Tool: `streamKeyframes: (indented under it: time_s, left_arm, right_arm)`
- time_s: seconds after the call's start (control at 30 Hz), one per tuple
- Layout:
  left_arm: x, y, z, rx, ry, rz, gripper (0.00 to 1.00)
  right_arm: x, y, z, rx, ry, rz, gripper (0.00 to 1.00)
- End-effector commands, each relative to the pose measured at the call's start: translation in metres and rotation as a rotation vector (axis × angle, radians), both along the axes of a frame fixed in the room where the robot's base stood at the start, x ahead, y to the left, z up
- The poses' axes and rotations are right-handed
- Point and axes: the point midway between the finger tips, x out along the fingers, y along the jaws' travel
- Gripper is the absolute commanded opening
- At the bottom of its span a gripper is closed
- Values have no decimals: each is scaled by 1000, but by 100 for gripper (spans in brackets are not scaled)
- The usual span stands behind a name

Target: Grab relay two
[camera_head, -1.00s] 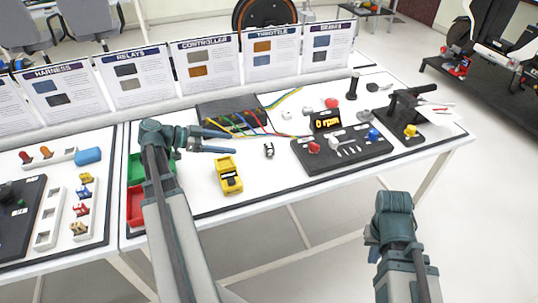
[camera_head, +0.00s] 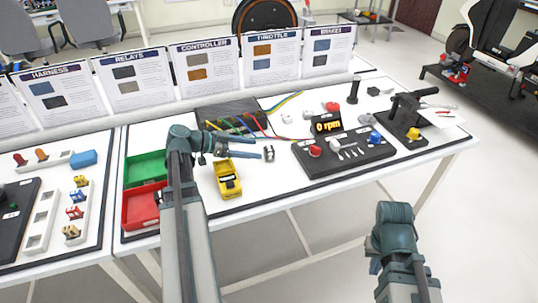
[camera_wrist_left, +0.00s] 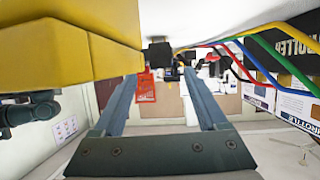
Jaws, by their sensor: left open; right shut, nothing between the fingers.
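A small dark and silver part (camera_head: 268,153) stands on the white table, right of the yellow meter. It looks like a relay, but I cannot read a number on it. My left gripper (camera_head: 250,150) is open, low over the table, its fingers pointing right at this part. In the left wrist view a small dark block (camera_wrist_left: 160,53) shows between and beyond the open fingertips, apparently the same part. I cannot tell whether the fingers touch it. My right gripper (camera_head: 375,266) is shut and empty in front of the table, mostly hidden by its arm.
The yellow meter (camera_head: 228,180) is very close to my left fingers and fills the upper left of the wrist view. Coloured wires (camera_head: 245,124) run behind. A black panel (camera_head: 345,152) stands to the right. Green (camera_head: 146,167) and red (camera_head: 143,206) bins lie left.

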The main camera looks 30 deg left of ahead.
Motion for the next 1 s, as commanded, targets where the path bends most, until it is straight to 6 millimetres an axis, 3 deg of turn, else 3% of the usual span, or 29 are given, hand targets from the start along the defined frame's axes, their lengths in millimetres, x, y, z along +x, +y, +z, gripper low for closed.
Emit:
streamKeyframes:
  time_s: [0.4,0.63,1.0]
  left_arm:
    - [33,-31,-18,0,0,-3,75]
    - [35,-33,-17,0,0,0,75]
    - [35,-33,-17,0,0,-1,10]
  right_arm:
    - [0,0,-18,0,0,0,0]
    - [0,0,-17,0,0,0,0]
    - [0,0,-17,0,0,0,0]
